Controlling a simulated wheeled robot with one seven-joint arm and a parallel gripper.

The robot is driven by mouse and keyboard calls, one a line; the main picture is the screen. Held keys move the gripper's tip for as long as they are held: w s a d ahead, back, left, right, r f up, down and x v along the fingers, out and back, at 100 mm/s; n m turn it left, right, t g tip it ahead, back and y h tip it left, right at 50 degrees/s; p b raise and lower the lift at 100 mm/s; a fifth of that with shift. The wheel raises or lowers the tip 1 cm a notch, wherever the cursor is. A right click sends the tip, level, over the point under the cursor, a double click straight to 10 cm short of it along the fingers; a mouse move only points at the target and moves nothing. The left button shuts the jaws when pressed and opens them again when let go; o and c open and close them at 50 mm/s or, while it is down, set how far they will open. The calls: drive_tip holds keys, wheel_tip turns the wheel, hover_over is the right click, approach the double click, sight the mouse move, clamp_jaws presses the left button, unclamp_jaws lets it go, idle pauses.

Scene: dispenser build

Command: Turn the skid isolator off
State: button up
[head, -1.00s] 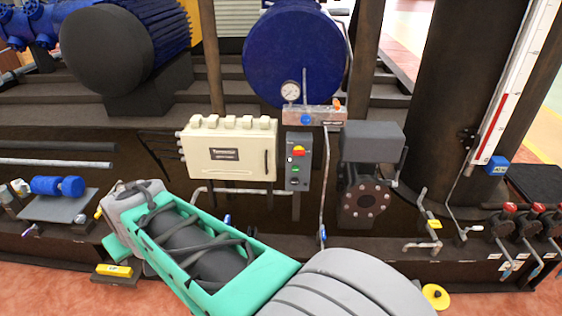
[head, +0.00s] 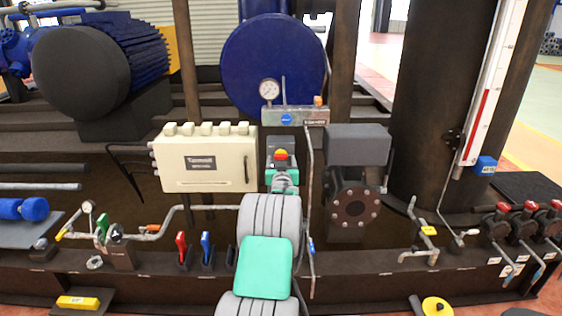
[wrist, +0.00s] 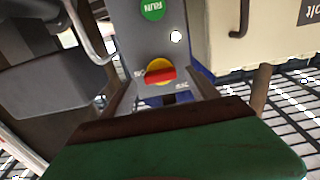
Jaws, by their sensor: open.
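The skid isolator (head: 281,155) is a red handle on a yellow disc, on a grey control box. In the wrist view the isolator (wrist: 160,72) appears near the middle, its red bar lying roughly crosswise with a slight tilt. My gripper (wrist: 163,92) is open, with a finger to each side of the isolator in that picture. I see no contact, and the remaining gap is hard to judge. In the head view my arm covers the lower box and hides the fingertips.
A cream cabinet (head: 207,160) stands left of the box, and a thin vertical pipe (head: 310,190) runs close on its right. A grey-topped flanged unit (head: 357,145) stands further right. A gauge (head: 269,90) is above. A green RUN label (wrist: 152,9) shows upside down.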

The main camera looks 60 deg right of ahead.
drive_tip(key=shift+x, duration=0.95)
drive_tip(key=c, duration=1.4)
